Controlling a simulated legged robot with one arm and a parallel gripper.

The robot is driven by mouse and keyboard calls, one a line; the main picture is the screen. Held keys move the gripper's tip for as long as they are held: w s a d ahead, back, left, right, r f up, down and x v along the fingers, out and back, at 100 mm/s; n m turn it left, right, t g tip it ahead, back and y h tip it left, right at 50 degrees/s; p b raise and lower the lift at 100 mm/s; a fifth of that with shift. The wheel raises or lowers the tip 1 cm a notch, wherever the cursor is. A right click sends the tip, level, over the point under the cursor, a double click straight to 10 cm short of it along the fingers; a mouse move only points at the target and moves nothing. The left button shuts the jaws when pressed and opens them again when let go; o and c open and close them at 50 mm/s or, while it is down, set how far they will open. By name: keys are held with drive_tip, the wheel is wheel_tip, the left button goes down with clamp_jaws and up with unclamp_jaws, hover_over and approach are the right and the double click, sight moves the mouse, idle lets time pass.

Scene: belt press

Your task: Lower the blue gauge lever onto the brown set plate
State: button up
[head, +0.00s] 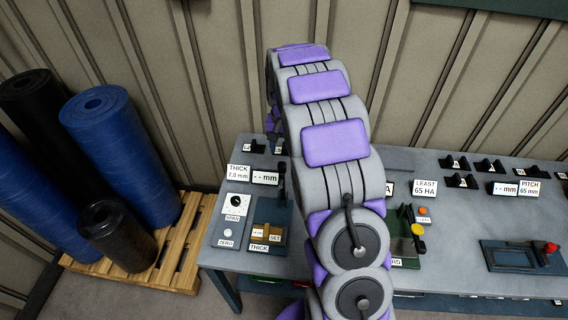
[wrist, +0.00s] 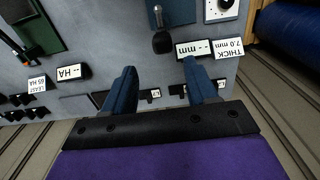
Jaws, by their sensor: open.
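The blue gauge lever (wrist: 157,17), with a black knob at its end, shows at the top middle of the wrist view. In the head view the lever (head: 282,184) appears dark and raised, partly hidden beside my arm. The brown set plate (head: 266,212) is on the thickness gauge at the left end of the bench, near the SET and THICK labels. It does not show in the wrist view. My gripper (wrist: 160,84) is open and empty, its two blue fingers apart, with the knob ahead of the gap and not between them. In the head view my arm mostly hides the gripper.
A "-- mm" display (wrist: 195,48) and a THICK 7.0 mm sign (wrist: 230,45) stand close to the lever. The span dial (head: 236,201) is left of the plate. Rolls (head: 108,135) on a pallet (head: 188,258) stand left of the bench.

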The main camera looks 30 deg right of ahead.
sight(281, 163)
drive_tip(key=f, duration=0.5)
drive_tip(key=a+f, duration=0.1)
drive_tip(key=f, duration=0.2)
drive_tip(key=shift+f, duration=0.1)
drive_tip(key=shift+d+f+p, duration=0.3)
drive_tip(key=shift+d+f, duration=0.1)
drive_tip(key=shift+d, duration=0.1)
drive_tip(key=shift+a, duration=0.25)
drive_tip(key=shift+a+r, duration=0.1)
drive_tip(key=shift+a, duration=0.2)
drive_tip(key=c, duration=0.3)
drive_tip(key=shift+d, duration=0.25)
drive_tip(key=c, duration=0.6)
clamp_jaws()
